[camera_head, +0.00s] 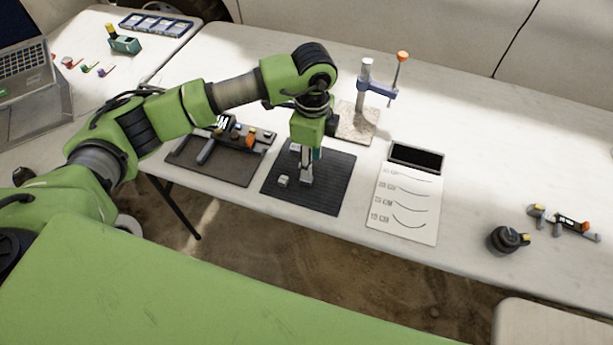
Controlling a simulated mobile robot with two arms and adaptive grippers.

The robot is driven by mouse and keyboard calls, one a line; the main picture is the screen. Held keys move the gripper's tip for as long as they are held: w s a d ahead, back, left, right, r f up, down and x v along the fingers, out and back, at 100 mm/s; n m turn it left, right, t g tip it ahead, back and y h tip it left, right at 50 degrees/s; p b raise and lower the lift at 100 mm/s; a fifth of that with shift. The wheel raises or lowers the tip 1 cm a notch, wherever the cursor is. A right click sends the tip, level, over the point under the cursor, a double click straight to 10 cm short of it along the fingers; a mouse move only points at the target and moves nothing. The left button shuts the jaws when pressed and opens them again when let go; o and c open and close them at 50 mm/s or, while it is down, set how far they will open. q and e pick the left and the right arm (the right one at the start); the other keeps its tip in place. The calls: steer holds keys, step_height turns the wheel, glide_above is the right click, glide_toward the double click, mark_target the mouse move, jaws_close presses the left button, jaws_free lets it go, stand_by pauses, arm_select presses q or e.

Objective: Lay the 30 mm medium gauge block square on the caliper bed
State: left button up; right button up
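My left arm reaches in from the left, and its gripper (306,176) points down over a black ribbed mat (332,193). The fingers are small and partly hidden by the wrist, so I cannot tell whether they are apart or hold anything. A small pale block (283,181) lies on the mat just left of the fingers; its size marking cannot be read. A dark board (232,171) left of the mat carries a grey bar-like tool, an orange part (250,141) and small pieces, partly hidden by my arm. I cannot tell which item is the caliper bed. My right gripper is out of view.
A stand with an orange-topped lever (402,58) is behind the mat. A printed sheet (405,210) with a dark screen lies right of it. A black round object (507,239) and an orange-marked tool (568,222) are far right. The table between them is clear.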

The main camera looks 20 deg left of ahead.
arm_select(q)
steer(key=f, duration=0.2)
steer(key=f+p, duration=0.1)
steer(key=f, duration=0.4)
steer(key=shift+w+f, duration=0.3)
steer(key=shift+w, duration=0.05)
steer(key=shift+c, duration=0.3)
jaws_close()
